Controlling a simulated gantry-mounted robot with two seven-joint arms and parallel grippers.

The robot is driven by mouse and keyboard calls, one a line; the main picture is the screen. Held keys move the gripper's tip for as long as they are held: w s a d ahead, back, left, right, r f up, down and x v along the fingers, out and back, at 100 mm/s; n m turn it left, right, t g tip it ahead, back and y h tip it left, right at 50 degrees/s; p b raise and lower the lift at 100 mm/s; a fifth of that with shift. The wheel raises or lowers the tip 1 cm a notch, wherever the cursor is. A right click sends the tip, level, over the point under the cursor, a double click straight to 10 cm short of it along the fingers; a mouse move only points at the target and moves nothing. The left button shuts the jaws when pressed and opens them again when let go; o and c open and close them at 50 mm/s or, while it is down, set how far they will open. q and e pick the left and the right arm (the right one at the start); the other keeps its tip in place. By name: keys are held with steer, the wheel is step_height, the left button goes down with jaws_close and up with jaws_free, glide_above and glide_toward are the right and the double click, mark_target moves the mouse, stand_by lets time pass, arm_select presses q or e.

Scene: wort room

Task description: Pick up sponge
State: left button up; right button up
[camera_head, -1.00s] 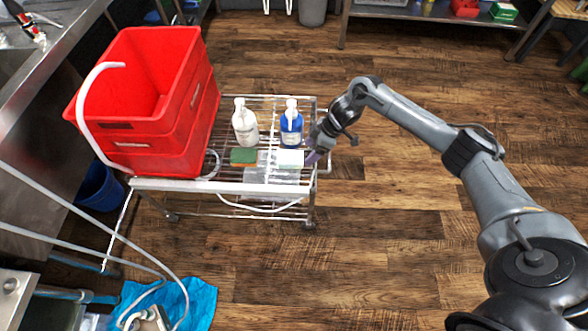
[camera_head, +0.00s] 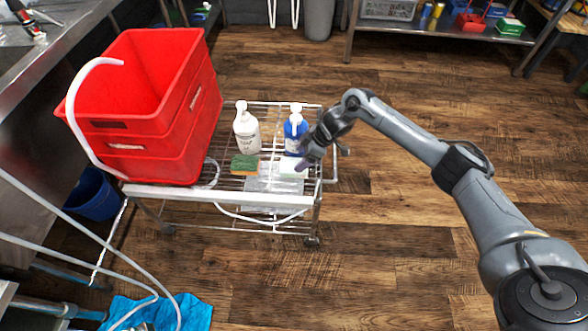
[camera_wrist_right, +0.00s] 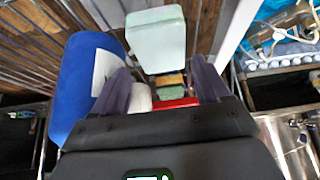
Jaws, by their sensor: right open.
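A green-and-brown sponge (camera_head: 244,165) lies on the wire cart, left of a pale, whitish block (camera_head: 291,168) that may be another sponge. In the right wrist view the pale block (camera_wrist_right: 157,38) is large and close, just beyond the fingertips. The green-and-brown sponge (camera_wrist_right: 171,82) shows small, farther off between the fingers. My right gripper (camera_head: 304,164) is at the pale block's right end. Its purple fingers (camera_wrist_right: 160,67) are spread, with nothing visibly held; contact with the block cannot be told. My left gripper is not in view.
A blue bottle (camera_head: 295,130) stands close behind the right gripper, and a white pump bottle (camera_head: 246,130) is left of it. Stacked red crates (camera_head: 150,140) fill the cart's left side. A clear flat item (camera_head: 272,192) lies at the cart's front. Floor right of the cart is clear.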

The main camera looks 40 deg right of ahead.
mark_target(294, 165)
steer(key=b+x, duration=0.1)
steer(key=x, duration=0.1)
steer(key=b+x, duration=0.1)
steer(key=shift+s+f, duration=0.1)
steer(key=shift+f, duration=0.35)
steer(key=shift+a+f+b, duration=0.2)
steer(key=shift+f+b, duration=0.15)
steer(key=shift+b, duration=0.05)
steer(key=shift+c, duration=0.7)
steer(key=c, duration=0.5)
steer(key=shift+r, duration=0.15)
